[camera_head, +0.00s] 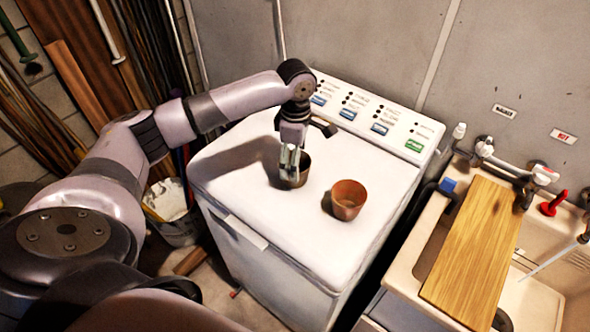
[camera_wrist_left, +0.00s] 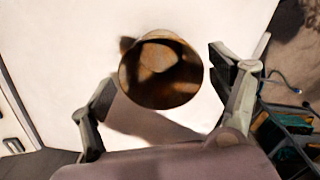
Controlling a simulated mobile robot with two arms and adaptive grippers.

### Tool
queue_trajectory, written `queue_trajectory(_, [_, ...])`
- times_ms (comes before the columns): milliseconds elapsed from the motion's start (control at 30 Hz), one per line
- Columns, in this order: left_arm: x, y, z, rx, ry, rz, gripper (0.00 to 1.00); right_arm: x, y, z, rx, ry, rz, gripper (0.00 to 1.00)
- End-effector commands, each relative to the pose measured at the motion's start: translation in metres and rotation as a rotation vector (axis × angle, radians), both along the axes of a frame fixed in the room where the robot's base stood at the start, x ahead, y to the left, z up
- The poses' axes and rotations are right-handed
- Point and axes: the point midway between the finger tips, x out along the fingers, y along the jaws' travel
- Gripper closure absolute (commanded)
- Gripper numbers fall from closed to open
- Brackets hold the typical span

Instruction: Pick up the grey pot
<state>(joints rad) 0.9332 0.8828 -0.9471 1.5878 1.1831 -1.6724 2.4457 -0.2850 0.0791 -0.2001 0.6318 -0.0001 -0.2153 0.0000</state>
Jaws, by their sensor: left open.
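The grey pot (camera_head: 297,178) stands upright on the white top of the washing machine, partly hidden behind my gripper's fingers. In the left wrist view the pot (camera_wrist_left: 160,72) is seen from above, with its round rim and brownish inside facing the camera. My left gripper (camera_head: 289,163) points down at the pot, its fingers overlapping the rim in the head view. In the left wrist view the fingers are spread wide, one on each side of the pot; I see no clear contact. My right gripper is not in view.
A terracotta pot (camera_head: 345,199) stands on the washing machine (camera_head: 240,185), right of the grey pot. The control panel (camera_head: 375,115) rises behind. A wooden board (camera_head: 472,250) lies across the sink (camera_head: 530,295) at right. Several long poles and boards lean at the left.

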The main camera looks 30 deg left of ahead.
Motion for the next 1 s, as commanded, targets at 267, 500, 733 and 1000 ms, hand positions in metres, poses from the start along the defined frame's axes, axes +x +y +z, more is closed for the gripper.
queue_trajectory(267, [-0.002,0.002,-0.037,0.002,0.004,0.000,0.17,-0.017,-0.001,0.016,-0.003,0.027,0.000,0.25])
queue_trajectory(500, [-0.002,0.001,-0.051,0.000,-0.001,-0.001,0.17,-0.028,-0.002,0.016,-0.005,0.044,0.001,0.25])
queue_trajectory(733, [-0.002,0.001,-0.051,0.001,0.000,-0.001,0.24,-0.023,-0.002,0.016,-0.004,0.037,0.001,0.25])
queue_trajectory(1000, [-0.002,0.002,-0.051,0.001,0.000,-0.001,0.42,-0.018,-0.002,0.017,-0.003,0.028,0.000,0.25])
